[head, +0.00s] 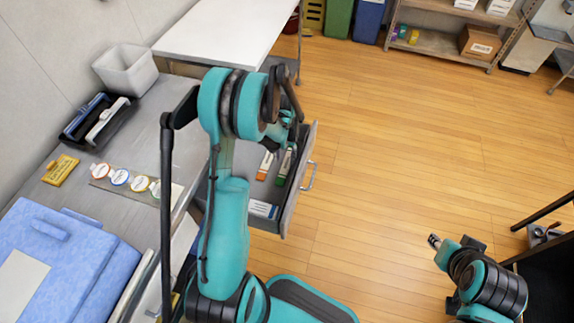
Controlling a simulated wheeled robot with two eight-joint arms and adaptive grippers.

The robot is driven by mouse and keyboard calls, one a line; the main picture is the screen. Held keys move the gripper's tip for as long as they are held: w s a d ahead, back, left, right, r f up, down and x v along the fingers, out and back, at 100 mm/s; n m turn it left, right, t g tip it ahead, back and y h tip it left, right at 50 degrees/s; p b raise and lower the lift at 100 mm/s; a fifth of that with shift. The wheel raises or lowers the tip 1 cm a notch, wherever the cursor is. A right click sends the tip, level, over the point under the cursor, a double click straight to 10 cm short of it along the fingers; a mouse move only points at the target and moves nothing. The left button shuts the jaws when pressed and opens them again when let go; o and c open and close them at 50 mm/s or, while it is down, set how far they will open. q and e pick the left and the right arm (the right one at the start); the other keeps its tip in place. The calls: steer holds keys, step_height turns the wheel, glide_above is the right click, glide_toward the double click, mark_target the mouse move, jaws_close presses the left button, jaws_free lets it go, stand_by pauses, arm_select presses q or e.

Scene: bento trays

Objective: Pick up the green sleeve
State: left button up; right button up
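The green sleeve (284,168) is a narrow pale strip with green at its near end. It lies in the open grey drawer (299,190), just right of a similar sleeve with an orange end (265,166). My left arm reaches over the drawer from the left. My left gripper (287,141) points down at the far end of the green sleeve, small and partly hidden by my own arm. I cannot tell whether its fingers touch the sleeve or how far apart they are. My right gripper (434,241) is at the lower right over the floor, far from the drawer; its fingers are unclear.
A white and blue packet (262,209) lies at the drawer's near end. The counter holds a black tray (98,120), a white bin (125,70), a yellow box (60,169), a strip with round labels (130,182) and blue cases (60,255). Open wooden floor lies right of the drawer.

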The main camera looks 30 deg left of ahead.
mark_target(285, 167)
arm_select(q)
step_height(285, 167, down, 5)
steer(key=shift+d+r+b, duration=0.1)
steer(key=shift+r+b, duration=0.05)
steer(key=shift+b, duration=1)
steer(key=shift+r, duration=0.1)
steer(key=c, duration=0.5)
